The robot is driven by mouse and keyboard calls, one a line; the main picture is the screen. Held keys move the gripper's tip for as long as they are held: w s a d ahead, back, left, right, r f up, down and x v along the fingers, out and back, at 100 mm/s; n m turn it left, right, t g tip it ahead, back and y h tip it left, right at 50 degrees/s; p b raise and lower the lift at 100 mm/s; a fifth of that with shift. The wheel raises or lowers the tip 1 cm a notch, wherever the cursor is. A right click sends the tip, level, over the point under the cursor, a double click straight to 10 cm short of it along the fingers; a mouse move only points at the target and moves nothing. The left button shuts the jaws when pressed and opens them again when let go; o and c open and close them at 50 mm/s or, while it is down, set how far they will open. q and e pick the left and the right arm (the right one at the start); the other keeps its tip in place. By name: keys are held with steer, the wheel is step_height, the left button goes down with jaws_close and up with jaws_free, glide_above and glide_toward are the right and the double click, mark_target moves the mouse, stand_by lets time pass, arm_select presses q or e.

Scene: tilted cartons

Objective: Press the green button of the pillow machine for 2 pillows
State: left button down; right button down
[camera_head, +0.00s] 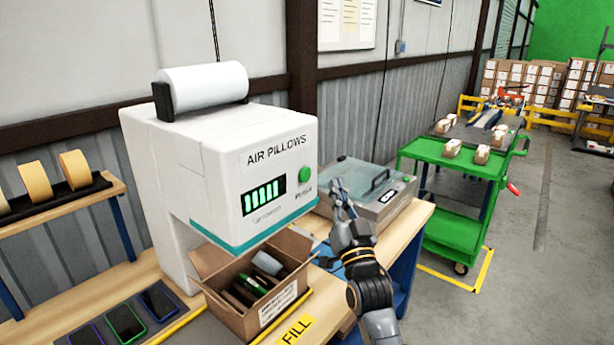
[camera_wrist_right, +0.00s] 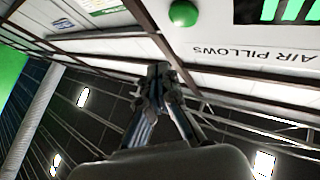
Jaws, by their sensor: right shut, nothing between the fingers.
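The white air pillow machine (camera_head: 185,170) stands on the bench, with "AIR PILLOWS" on its front. Its round green button (camera_head: 305,174) sits at the right of the front panel, beside a display (camera_head: 263,193) with several green bars. My right gripper (camera_head: 338,186) is shut and empty, a little to the right of the button in the head view and apart from it in the picture. In the right wrist view the button (camera_wrist_right: 184,13) is at the top, and the closed fingertips (camera_wrist_right: 157,72) are below it. My left gripper is not in view.
An open carton (camera_head: 262,318) with several items stands under the machine's outlet. A grey box with a clear lid (camera_head: 372,186) is behind my right gripper. Phones (camera_head: 125,321) lie at the front left. A green cart (camera_head: 453,229) stands to the right.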

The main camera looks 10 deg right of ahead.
mark_target(305, 175)
steer(key=s+n+p, duration=0.1)
steer(key=n, duration=0.4)
steer(key=s+d+n+p, duration=0.1)
steer(key=n+p, duration=0.1)
steer(key=n, duration=0.4)
steer(key=s+d+n+p, duration=0.1)
steer(key=n+p, duration=0.1)
steer(key=n, duration=0.3)
steer(key=shift+d+n+g+h, duration=0.2)
steer(key=shift+n+g+h, duration=0.1)
steer(key=shift+h, duration=0.1)
steer(key=w+a+b, duration=0.1)
steer(key=w+a, duration=0.4)
steer(key=w, duration=0.2)
steer(key=shift+a+b, duration=0.25)
steer(key=shift+b, duration=0.1)
stand_by(1.0)
